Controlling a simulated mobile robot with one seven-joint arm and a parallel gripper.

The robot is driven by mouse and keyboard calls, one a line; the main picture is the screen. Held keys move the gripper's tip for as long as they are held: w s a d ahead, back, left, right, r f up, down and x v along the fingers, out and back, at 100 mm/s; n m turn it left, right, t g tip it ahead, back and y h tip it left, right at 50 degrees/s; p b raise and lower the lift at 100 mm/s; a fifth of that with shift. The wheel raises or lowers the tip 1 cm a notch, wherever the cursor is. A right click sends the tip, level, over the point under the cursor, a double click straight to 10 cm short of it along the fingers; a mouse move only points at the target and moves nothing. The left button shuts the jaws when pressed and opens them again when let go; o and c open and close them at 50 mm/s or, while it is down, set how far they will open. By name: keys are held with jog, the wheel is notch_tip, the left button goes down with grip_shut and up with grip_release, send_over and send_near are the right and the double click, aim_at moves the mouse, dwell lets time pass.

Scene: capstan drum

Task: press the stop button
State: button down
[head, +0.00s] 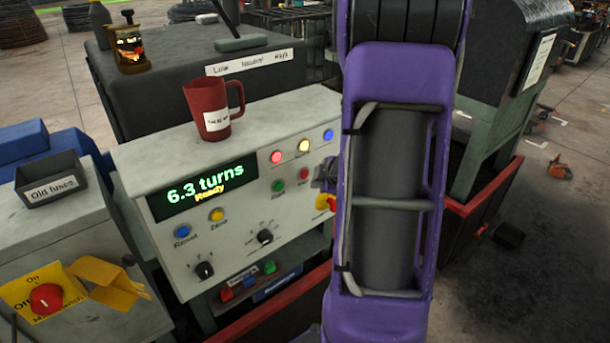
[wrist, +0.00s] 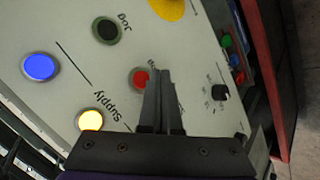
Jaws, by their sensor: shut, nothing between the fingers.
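The stop button is a small red button (head: 304,174) on the pale control panel's (head: 190,245) sloping face, to the right of a green button (head: 278,185). In the wrist view a red button (wrist: 140,78), which matches it by its place, shows just left of my gripper's fingertips (wrist: 163,75). The fingers are shut together, empty, and cover its right part. I cannot tell whether they touch it. In the head view my purple arm hides most of the gripper, at the panel's right side.
The display (head: 205,188) reads "6.3 turns" and "Ready". Red, yellow and blue lamps (head: 328,135) sit above the buttons. A dark Jog button (wrist: 106,30) and a yellow disc (wrist: 167,8) are close by. A red mug (head: 212,108) stands on the panel's top.

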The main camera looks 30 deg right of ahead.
jog(key=s, duration=0.3)
jog(key=shift+s+d, duration=0.1)
jog(key=shift+s, duration=0.25)
dwell(0.6)
